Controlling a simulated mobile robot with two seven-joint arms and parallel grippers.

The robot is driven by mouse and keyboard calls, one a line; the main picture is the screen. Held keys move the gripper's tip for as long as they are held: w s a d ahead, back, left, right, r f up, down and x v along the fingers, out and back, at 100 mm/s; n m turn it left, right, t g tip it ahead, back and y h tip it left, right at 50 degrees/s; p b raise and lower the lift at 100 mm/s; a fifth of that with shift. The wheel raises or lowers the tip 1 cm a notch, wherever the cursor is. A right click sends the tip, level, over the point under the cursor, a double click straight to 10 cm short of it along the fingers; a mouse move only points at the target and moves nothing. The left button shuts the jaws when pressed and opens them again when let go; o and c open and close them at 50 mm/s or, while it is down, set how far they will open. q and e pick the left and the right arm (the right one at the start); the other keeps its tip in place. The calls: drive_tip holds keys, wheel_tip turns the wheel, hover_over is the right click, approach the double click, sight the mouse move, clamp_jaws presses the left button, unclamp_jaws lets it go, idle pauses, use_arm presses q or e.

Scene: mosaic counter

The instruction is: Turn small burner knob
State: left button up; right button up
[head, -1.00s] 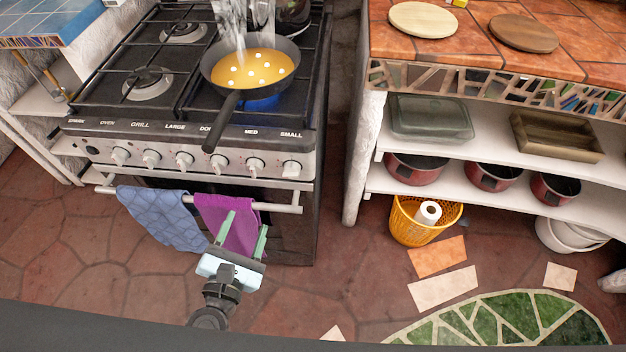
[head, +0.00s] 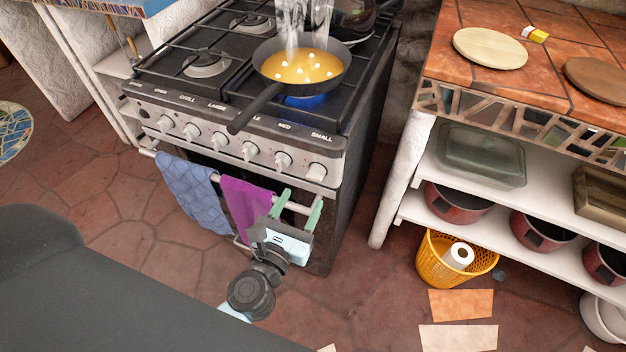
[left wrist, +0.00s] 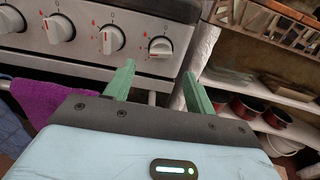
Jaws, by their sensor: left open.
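The small burner knob (head: 316,172) is the rightmost white knob on the stove front, under the label SMALL. The stove (head: 345,150) has a pan (head: 300,68) of yellow food with white pieces on a lit blue flame, steaming. My right gripper is out of view.
A blue towel (head: 190,190) and a purple towel (head: 243,208) hang on the oven rail beside my left gripper. A shelf unit (head: 400,190) stands right of the stove, with a yellow basket (head: 440,270) on the floor. Floor shows in front of the stove.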

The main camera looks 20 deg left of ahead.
sight(313, 180)
use_arm(q)
drive_tip(key=w+p, duration=0.1)
drive_tip(key=w, duration=0.5)
drive_tip(key=shift+w+d, duration=0.15)
drive_tip(key=shift+w, duration=0.2)
drive_tip(key=c, duration=1)
